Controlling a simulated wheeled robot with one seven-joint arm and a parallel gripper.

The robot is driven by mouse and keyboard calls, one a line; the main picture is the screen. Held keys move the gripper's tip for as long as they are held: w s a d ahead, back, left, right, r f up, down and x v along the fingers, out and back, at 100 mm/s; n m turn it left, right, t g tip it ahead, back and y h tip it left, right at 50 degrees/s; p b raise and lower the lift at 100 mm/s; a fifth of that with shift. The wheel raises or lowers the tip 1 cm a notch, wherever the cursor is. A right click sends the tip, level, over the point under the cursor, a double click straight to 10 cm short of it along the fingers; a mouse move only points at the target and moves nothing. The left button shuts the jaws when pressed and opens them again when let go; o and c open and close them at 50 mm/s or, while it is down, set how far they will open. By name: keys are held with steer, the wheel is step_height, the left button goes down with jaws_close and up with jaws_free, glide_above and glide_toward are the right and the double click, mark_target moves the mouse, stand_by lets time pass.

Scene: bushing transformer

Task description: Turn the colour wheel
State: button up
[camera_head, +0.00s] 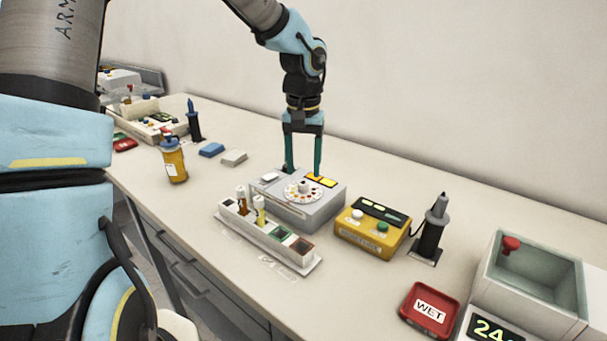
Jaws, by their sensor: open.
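The colour wheel (305,192) is a pale round dial with coloured dots and a raised centre knob, on top of a grey box (322,210). Orange-yellow panels (321,180) sit on the box behind the wheel. My gripper (303,172) points straight down over the box with two teal fingers spread apart and nothing between them. The fingertips are close to the back of the wheel and the knob. I cannot tell whether they touch anything.
A white rack (262,242) with small vials stands in front of the box. A yellow instrument (371,228) and a dark probe in a stand (431,228) are to the right. A red WET tray (429,309) and grey basin (530,275) lie further right. A yellow bottle (174,162) is left.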

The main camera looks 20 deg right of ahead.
mark_target(303, 183)
steer(key=shift+f, duration=1.8)
jaws_close()
